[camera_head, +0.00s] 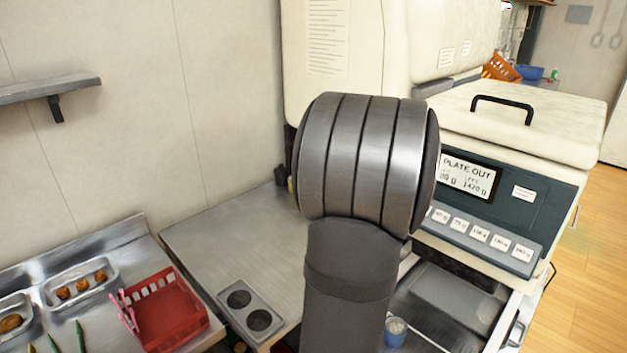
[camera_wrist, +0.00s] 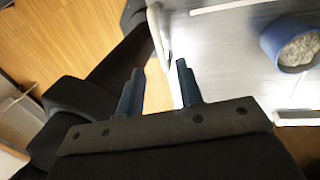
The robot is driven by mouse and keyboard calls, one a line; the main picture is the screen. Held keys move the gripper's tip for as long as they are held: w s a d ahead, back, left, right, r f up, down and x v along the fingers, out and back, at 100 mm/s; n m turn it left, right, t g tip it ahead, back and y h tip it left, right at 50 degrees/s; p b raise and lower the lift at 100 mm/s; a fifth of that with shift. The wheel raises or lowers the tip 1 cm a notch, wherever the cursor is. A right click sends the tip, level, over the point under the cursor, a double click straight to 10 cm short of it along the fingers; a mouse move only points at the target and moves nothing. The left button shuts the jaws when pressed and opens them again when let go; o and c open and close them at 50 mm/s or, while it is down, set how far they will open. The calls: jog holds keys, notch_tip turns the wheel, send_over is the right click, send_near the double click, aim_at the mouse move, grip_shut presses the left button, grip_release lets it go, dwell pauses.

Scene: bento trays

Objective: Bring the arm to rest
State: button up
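My arm fills the middle of the head view, a dark link topped by a broad ribbed metal joint. My gripper is hidden in the head view. In the wrist view, my gripper (camera_wrist: 158,84) shows two blue fingers standing apart with a gap between them. Nothing is held in the gap. Behind the fingers are wooden floor and the edge of a metal surface.
A blue cup (camera_wrist: 290,45) with pale contents is right of the fingers; a similar cup (camera_head: 396,328) shows in the head view. A red basket (camera_head: 172,312), small food trays (camera_head: 78,287) and a weighing machine (camera_head: 490,200) stand around. Bare counter (camera_head: 222,240) lies behind the basket.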

jog(key=shift+s+a+f, duration=0.15)
jog(key=shift+f, duration=1)
jog(key=shift+s+a+f, duration=0.2)
jog(key=shift+f, duration=0.9)
jog(key=shift+s+a+f, duration=0.15)
jog(key=shift+f, duration=1)
